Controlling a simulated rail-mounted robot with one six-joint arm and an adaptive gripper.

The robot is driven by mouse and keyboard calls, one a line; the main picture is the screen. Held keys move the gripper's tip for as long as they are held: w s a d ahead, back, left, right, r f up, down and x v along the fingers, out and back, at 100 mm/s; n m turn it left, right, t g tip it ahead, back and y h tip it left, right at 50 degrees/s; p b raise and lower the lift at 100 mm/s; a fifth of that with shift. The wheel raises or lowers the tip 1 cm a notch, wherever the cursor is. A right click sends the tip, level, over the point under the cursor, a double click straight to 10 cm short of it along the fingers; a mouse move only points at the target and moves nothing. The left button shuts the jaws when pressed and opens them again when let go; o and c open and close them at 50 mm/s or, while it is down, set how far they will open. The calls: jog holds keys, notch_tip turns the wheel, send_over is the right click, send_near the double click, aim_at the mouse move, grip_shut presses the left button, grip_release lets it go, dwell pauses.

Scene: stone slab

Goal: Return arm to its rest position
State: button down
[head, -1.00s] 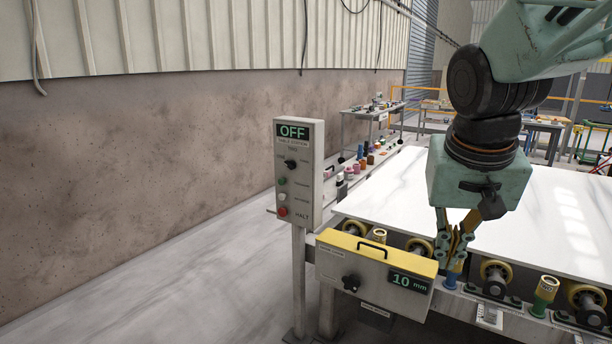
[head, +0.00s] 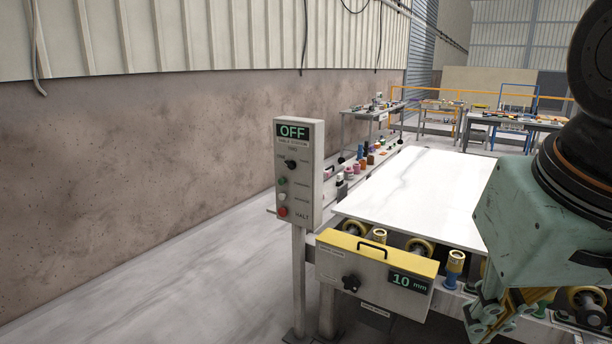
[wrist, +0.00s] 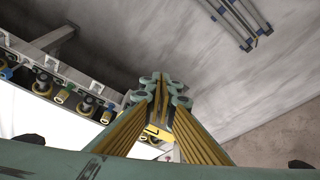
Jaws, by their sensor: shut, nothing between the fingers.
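My gripper (head: 497,322) is at the lower right of the head view, close to the camera, in front of the roller table's near edge. In the wrist view its yellow fingers (wrist: 159,100) come together at the tips with nothing between them. The white stone slab (head: 415,200) lies flat on the table rollers, and my wrist hides its right part. A blue and tan cylinder (head: 455,265) stands on the table's front rail, apart from my gripper.
A control post (head: 298,175) reading OFF stands left of the table. A yellow-topped box (head: 375,275) reading 10 mm is at the table's front left corner. Work tables (head: 500,122) stand at the back. The floor at the left (head: 150,290) is clear.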

jog(key=s+a, duration=0.1)
jog(key=s, duration=0.4)
jog(key=shift+s+a+f+n, duration=0.2)
jog(key=shift+s+f+n, duration=0.15)
jog(key=shift+s+n, duration=0.05)
dwell(0.9)
